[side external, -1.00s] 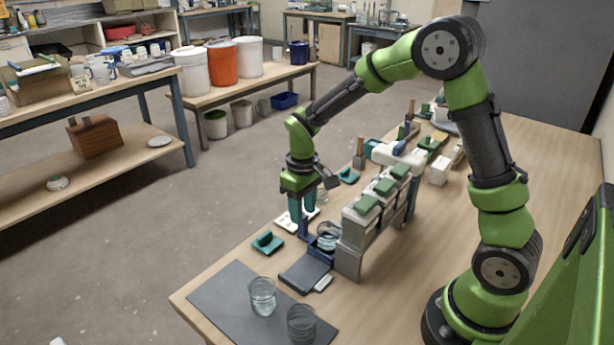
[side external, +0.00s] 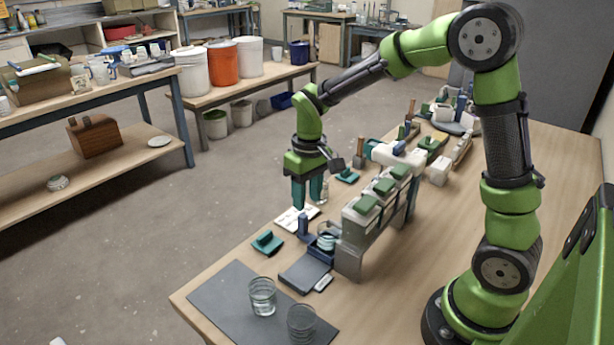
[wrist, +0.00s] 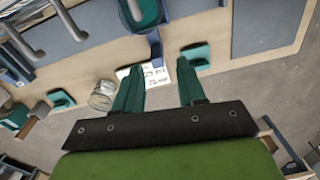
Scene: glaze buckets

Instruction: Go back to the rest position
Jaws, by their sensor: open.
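The fingers touch nothing that I can see.
A grey rack with green-topped blocks (side external: 375,210) stands right of the gripper. Two clear glasses (side external: 262,296) stand on a dark mat (side external: 225,300) at the near left. The air above the gripper is clear.

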